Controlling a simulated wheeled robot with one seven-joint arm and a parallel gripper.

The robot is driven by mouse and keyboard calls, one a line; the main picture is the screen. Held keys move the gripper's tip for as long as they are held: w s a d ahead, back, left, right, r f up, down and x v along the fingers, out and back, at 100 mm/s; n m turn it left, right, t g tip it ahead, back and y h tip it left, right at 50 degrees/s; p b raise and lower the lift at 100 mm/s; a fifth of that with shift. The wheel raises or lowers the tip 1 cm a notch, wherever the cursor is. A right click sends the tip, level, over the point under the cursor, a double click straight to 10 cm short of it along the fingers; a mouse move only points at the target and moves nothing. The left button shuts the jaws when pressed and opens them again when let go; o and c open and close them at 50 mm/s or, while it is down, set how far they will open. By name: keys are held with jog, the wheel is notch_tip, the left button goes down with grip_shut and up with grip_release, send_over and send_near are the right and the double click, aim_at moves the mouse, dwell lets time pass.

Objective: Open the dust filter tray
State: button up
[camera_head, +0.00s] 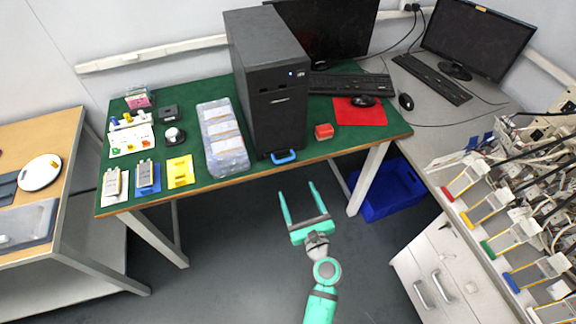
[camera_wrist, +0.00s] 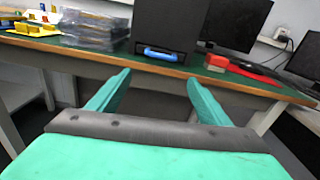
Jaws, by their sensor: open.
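The black computer tower (camera_head: 269,90) stands upright on the green table. A blue handle (camera_head: 283,157), which looks like the pull of the dust filter tray, sits at the bottom of its front face, near the table's front edge. The handle also shows in the wrist view (camera_wrist: 160,53), ahead of and between my fingers. My gripper (camera_head: 297,187) is open and empty, in front of the table and short of the handle. It also shows in the wrist view (camera_wrist: 155,82). The tray body is hidden inside the tower, so I cannot tell its position.
A red box (camera_head: 324,131) stands right of the tower, and clear stacked packs (camera_head: 222,138) stand left. The green table's front edge (camera_head: 339,149) lies between my gripper and the tower. A blue bin (camera_head: 388,190) is under the table. Floor around my gripper is clear.

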aim_at(286, 161)
jog(key=shift+m, duration=0.3)
jog(key=x, duration=0.4)
jog(key=r+x, duration=0.1)
jog(key=x, duration=0.6)
jog(key=shift+w+r, duration=0.15)
jog(key=shift+w, duration=0.25)
